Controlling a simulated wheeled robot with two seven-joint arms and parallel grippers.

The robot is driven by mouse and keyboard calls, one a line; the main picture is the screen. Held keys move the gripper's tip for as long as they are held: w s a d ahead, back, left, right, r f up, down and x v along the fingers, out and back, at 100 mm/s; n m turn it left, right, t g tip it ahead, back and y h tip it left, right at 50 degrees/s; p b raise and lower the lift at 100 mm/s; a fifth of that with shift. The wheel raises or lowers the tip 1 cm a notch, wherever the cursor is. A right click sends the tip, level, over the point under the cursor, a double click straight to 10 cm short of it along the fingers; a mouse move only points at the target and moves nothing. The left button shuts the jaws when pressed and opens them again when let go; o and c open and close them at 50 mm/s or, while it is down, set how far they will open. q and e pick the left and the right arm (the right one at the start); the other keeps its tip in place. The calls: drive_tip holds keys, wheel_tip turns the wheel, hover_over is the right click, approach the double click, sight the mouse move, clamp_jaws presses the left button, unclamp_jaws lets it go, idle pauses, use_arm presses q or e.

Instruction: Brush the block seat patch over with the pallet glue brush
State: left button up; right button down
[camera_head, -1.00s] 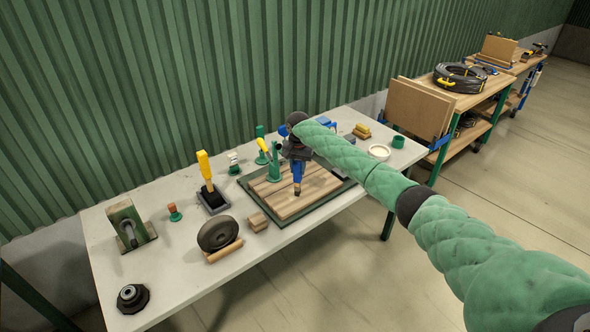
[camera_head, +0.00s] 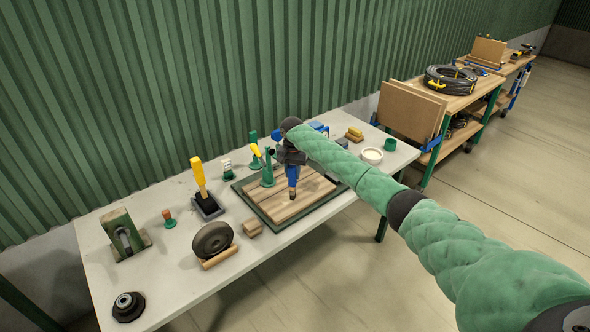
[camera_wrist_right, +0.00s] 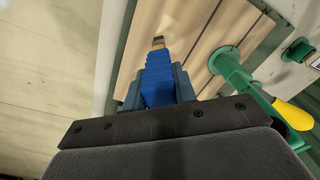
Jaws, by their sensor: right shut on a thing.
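My right gripper (camera_wrist_right: 157,90) is shut on a blue-handled brush (camera_head: 293,176), which also shows in the right wrist view (camera_wrist_right: 158,72). The brush points down, its brown tip over the slatted wooden pallet (camera_head: 265,205) inside a dark green frame. In the wrist view the tip is at or close to the pallet boards (camera_wrist_right: 205,42); I cannot tell whether it touches. A faintly different-toned area shows around the tip, but I cannot make out the seat patch's outline. My left gripper is not in view.
A green clamp with a yellow handle (camera_head: 267,172) stands at the pallet's back edge, close to my gripper. A yellow-handled tool in a black holder (camera_head: 207,205), a dark wheel (camera_head: 212,239) and a white dish (camera_head: 372,155) stand around it. The table's front strip is mostly clear.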

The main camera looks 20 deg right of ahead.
drive_tip(key=shift+s+a+p, duration=0.2)
drive_tip(key=shift+a+p, duration=0.15)
drive_tip(key=shift+a, duration=0.2)
drive_tip(key=shift+s+a+p, duration=0.2)
drive_tip(key=shift+a+p, duration=0.1)
drive_tip(key=shift+a, duration=0.3)
drive_tip(key=shift+s+a, duration=0.35)
drive_tip(key=shift+a, duration=0.5)
drive_tip(key=shift+s+a, duration=0.3)
drive_tip(key=shift+a, duration=0.55)
drive_tip(key=w, duration=0.1)
drive_tip(key=w+a+b, duration=0.1)
drive_tip(key=w, duration=0.1)
drive_tip(key=shift+d, duration=0.15)
